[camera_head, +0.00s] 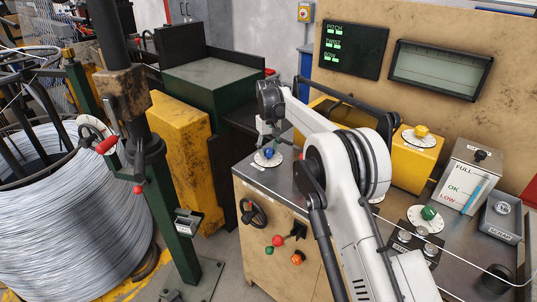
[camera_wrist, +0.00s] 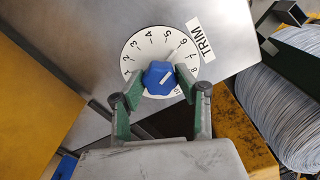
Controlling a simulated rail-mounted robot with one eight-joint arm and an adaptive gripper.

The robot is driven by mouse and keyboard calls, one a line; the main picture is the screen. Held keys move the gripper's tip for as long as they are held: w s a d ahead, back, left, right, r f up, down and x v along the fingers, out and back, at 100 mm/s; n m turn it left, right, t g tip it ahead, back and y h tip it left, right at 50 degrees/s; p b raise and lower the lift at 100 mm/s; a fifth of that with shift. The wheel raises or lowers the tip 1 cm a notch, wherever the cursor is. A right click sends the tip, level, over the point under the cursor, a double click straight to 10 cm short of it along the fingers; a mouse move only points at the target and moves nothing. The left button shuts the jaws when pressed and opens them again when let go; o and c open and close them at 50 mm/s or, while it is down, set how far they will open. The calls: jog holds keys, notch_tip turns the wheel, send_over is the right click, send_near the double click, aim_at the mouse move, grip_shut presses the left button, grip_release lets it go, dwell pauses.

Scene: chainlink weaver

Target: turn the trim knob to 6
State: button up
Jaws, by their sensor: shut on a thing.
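The trim knob (camera_wrist: 161,77) is blue and faceted, on a round white dial (camera_wrist: 142,48) with printed numbers, beside a TRIM label (camera_wrist: 202,40). A pale mark on the knob slants to the upper right, roughly toward 6 to 7; I cannot read the exact setting. My gripper (camera_wrist: 160,88) is shut on the knob, one green finger on each side. The fingers cover the lower parts of the dial. In the head view the blue knob (camera_head: 269,152) sits at the bench's far left corner, under my downward-pointing wrist.
A yellow knob (camera_head: 421,131) stands on a yellow box and a green knob (camera_head: 429,212) on the bench's right. A FULL/OK/LOW box (camera_head: 467,175) and a scrap box (camera_head: 501,217) stand at right. A wire coil (camera_head: 70,220) is at left.

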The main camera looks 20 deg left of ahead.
aim_at(269, 150)
jog(key=shift+m, duration=0.3)
jog(key=o, duration=1.1)
jog(key=shift+o, duration=0.2)
notch_tip(269, 150, up, 12)
